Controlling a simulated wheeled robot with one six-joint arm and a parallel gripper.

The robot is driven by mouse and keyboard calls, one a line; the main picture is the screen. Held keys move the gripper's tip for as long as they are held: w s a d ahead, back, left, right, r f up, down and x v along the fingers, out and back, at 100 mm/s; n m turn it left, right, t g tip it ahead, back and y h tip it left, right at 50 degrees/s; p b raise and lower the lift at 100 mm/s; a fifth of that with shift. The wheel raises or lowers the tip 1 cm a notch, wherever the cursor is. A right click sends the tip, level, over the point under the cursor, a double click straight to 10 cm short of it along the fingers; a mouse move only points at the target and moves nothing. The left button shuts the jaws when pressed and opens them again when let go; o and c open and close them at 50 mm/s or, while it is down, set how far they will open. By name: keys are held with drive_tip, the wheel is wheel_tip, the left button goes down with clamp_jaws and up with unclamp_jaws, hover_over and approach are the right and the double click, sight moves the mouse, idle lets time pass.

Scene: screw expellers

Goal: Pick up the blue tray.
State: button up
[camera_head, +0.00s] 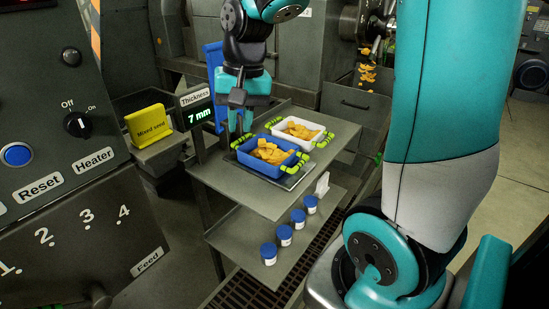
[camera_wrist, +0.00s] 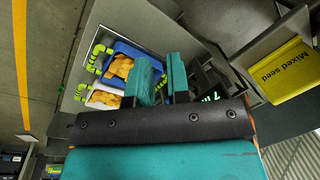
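The blue tray (camera_head: 262,167) holds yellow-orange pieces and has green-and-black handles at its two ends. It sits on a dark plate on the upper shelf (camera_head: 258,205) of a grey stand. It also shows in the wrist view (camera_wrist: 123,47), partly hidden behind a finger. My gripper (camera_head: 238,120) points down above and just behind the tray's left end, near the left handle (camera_head: 239,141). In the wrist view my gripper (camera_wrist: 162,65) has its two teal fingers apart with nothing between them. I cannot tell its exact height above the tray.
A white tray (camera_head: 317,144) with similar pieces stands right behind the blue tray. A thickness display (camera_head: 198,108) reading 7 mm stands close on the left. Beyond it is a yellow "Mixed seed" bin (camera_head: 150,125). Several blue-capped jars (camera_head: 284,236) stand on the lower shelf.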

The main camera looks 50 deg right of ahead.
drive_tip(key=w+d+f+m+g+h, duration=0.1)
drive_tip(key=d+f+m, duration=0.1)
drive_tip(key=d+m, duration=0.5)
drive_tip(key=w+d+f+m, duration=0.1)
drive_tip(key=d+m, duration=0.2)
drive_tip(key=d, duration=0.7)
drive_tip(key=p, duration=0.2)
hover_over(289, 160)
wheel_tip(289, 160, down, 11)
drive_tip(key=shift+d, duration=0.1)
drive_tip(key=shift+w+d+f+p, duration=0.1)
drive_tip(key=shift+f+p, duration=0.35)
drive_tip(key=shift+f, duration=1.05)
drive_tip(key=shift+w+f+p, duration=0.1)
drive_tip(key=shift+f+p, duration=0.3)
drive_tip(key=shift+f, duration=1.1)
clamp_jaws()
